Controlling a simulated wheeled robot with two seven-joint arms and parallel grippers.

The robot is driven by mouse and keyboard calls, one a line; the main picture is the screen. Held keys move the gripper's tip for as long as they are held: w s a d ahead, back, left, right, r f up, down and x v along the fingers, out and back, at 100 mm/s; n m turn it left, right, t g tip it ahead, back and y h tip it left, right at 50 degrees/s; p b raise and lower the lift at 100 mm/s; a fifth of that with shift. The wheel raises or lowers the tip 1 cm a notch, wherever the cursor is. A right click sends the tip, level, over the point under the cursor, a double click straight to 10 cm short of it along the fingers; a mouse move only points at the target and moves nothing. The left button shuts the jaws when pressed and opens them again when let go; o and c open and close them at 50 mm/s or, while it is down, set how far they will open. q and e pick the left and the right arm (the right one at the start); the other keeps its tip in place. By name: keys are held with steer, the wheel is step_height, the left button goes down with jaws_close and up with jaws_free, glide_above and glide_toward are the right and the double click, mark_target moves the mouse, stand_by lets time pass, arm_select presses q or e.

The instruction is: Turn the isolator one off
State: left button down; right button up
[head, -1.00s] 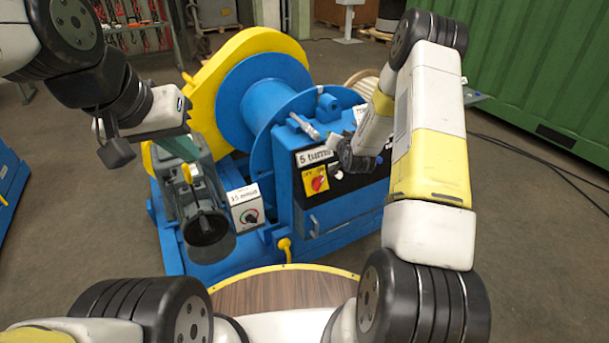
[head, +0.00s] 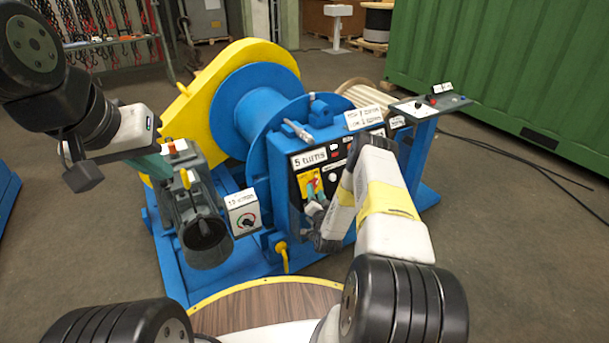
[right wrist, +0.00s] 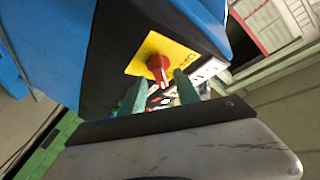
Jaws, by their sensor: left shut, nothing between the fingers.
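The isolator is a yellow plate (head: 303,181) with a red rotary knob on the dark front of the blue cabinet. In the right wrist view the red knob (right wrist: 158,68) stands out from the yellow plate, its grip slanting. My right gripper (right wrist: 160,86) is open, its two green fingers pointing at the knob. The knob shows between the fingertips; I cannot tell whether they touch it. In the head view my right gripper (head: 314,196) partly covers the plate. My left gripper (head: 158,165) is shut and empty, above the grey motor housing at the left.
A white dial box (head: 243,211) sits left of the cabinet. The blue winch drum (head: 262,95) and yellow guard (head: 195,110) stand behind. A control desk (head: 432,106) with a red button stands at the right. A round wooden top (head: 270,305) is in front.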

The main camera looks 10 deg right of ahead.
mark_target(315, 187)
steer(key=shift+w+d, duration=0.15)
steer(key=shift+w, duration=1.4)
jaws_close()
